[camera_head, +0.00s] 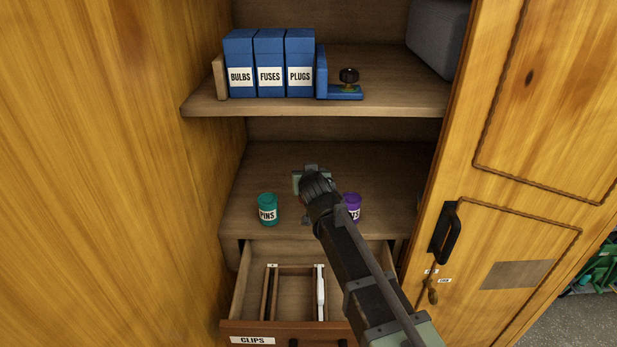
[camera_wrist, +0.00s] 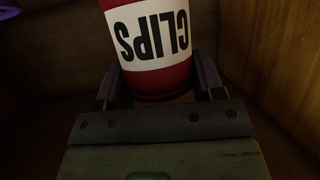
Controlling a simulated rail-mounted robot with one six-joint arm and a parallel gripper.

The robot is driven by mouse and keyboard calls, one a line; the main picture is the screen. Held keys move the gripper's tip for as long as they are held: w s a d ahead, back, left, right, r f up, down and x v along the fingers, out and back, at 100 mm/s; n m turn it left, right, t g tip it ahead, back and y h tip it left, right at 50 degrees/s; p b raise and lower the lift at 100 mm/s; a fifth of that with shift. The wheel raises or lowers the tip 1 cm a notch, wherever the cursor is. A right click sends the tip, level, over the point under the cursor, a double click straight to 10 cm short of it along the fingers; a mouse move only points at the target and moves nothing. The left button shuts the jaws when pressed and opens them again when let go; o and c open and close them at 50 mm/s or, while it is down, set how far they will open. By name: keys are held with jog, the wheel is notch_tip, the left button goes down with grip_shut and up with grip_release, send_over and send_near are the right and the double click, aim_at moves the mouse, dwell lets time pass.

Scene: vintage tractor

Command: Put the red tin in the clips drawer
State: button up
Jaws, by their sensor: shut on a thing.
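The red tin (camera_wrist: 160,76) has a white label reading CLIPS, upside down in the wrist view. My gripper (camera_wrist: 157,88) is shut on it, with one finger on each side. In the head view my gripper (camera_head: 311,184) is over the lower shelf, and my arm hides the tin there. The clips drawer (camera_head: 284,327) is pulled open below that shelf, with a CLIPS label on its front. Thin dividers split its inside. Its right part is hidden by my arm.
A teal PINS tin (camera_head: 267,208) and a partly hidden purple tin (camera_head: 352,204) stand on the lower shelf (camera_head: 245,222). Blue boxes (camera_head: 270,62) stand on the upper shelf (camera_head: 215,107). A cabinet door (camera_head: 535,130) stands at the right, and a wooden panel (camera_head: 100,180) at the left.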

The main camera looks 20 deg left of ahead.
notch_tip(320, 180, up, 12)
jog(key=p, duration=0.9)
jog(key=shift+f, duration=0.1)
